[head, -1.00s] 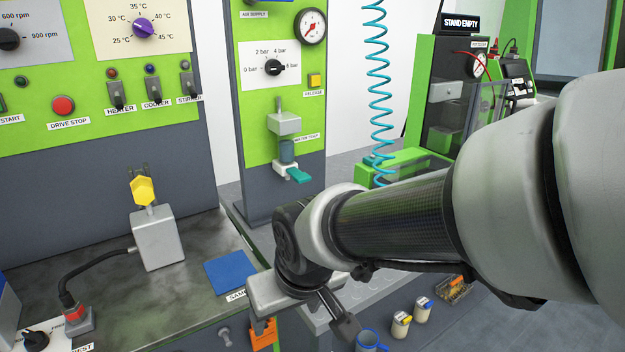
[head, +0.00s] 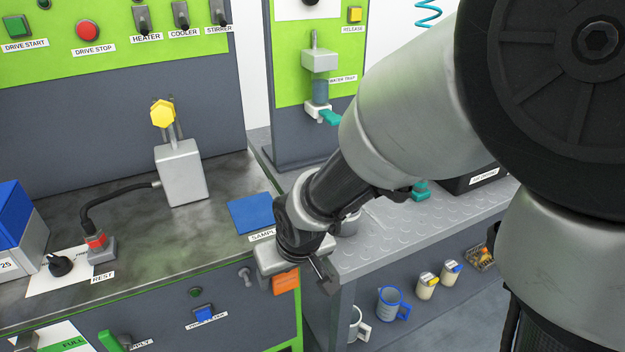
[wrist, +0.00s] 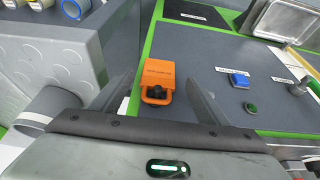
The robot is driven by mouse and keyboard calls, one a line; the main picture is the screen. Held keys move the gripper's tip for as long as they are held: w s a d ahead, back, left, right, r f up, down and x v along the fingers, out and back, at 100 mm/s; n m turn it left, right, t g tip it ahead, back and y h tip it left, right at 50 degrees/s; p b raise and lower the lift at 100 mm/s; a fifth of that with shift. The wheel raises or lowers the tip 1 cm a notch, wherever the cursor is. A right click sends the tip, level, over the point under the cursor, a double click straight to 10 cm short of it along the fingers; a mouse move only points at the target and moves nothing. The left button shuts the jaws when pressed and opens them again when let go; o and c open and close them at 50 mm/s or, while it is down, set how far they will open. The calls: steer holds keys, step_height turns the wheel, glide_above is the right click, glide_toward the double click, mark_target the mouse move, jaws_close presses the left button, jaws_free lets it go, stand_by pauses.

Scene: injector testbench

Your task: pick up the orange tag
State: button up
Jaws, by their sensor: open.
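The orange tag (wrist: 159,74) hangs flat against the dark front panel of the bench, close to its corner edge. A dark knob or peg shows at the tag's loop end in the wrist view. In the head view the tag (head: 286,282) is just below my gripper, which partly covers its top. My gripper (wrist: 160,84) is open and empty. Its two fingers stand on either side of the tag in the picture, pointing toward the panel. I cannot tell how much depth is left between fingertips and tag.
A blue pad (head: 251,212) lies on the bench top.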

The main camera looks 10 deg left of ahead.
mark_target(287, 274)
steer(key=x, duration=0.3)
steer(key=shift+w+f+b, duration=0.15)
steer(key=shift+f+b, duration=0.05)
steer(key=shift+b, duration=0.15)
steer(key=shift+c, duration=0.2)
steer(key=c, duration=1.1)
steer(key=shift+r, duration=0.25)
